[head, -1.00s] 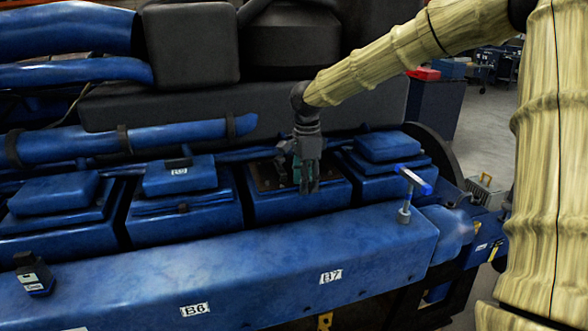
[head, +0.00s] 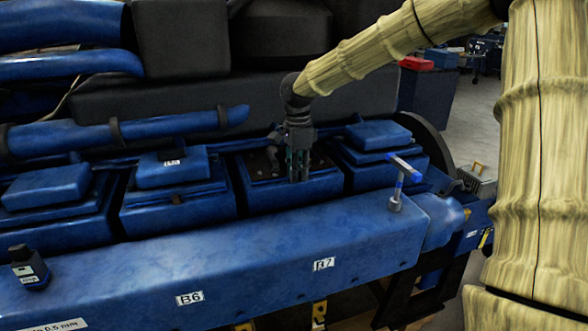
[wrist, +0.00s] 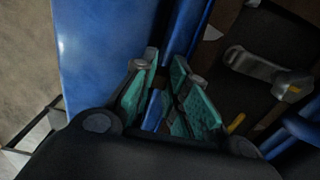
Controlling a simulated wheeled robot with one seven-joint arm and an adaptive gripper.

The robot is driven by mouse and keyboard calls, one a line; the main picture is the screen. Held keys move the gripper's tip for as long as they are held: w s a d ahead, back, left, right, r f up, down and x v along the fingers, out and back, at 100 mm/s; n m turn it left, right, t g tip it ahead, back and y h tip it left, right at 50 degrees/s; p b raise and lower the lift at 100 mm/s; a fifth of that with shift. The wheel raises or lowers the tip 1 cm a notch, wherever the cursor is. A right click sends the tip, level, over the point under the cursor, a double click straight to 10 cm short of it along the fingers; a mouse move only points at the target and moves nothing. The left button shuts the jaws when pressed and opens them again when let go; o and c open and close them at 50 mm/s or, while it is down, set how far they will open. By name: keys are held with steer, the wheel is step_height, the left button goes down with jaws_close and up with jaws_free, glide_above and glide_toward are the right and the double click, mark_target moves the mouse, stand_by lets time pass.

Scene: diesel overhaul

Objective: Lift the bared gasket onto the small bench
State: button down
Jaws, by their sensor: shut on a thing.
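My gripper (head: 299,178) points down at the near right part of the uncovered blue box (head: 257,198) above the label B7. This box has a dark open top, where the bared gasket lies. The gripper is shut on the gasket's near edge; its body and fingers hide most of the grip. In the wrist view, the green-padded fingers (wrist: 166,108) sit close together over a thin edge, beside a blue wall. The gasket's outline is too dark to make out. I cannot identify the small bench in either view.
Closed blue boxes stand left (head: 176,205) and right (head: 378,160) of the open one. A T-handled tool (head: 396,202) stands upright on the front blue ledge (head: 240,250). A small black device (head: 30,268) sits at its left end. Grey floor (head: 472,125) shows at right.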

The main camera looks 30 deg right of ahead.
step_height(320, 180, up, 11)
steer(key=b, duration=0.2)
stand_by(0.3)
steer(key=shift+r, duration=0.1)
steer(key=shift+r+p, duration=0.3)
steer(key=shift+p, duration=0.1)
step_height(320, 180, up, 3)
steer(key=p, duration=0.3)
steer(key=shift+p, duration=0.3)
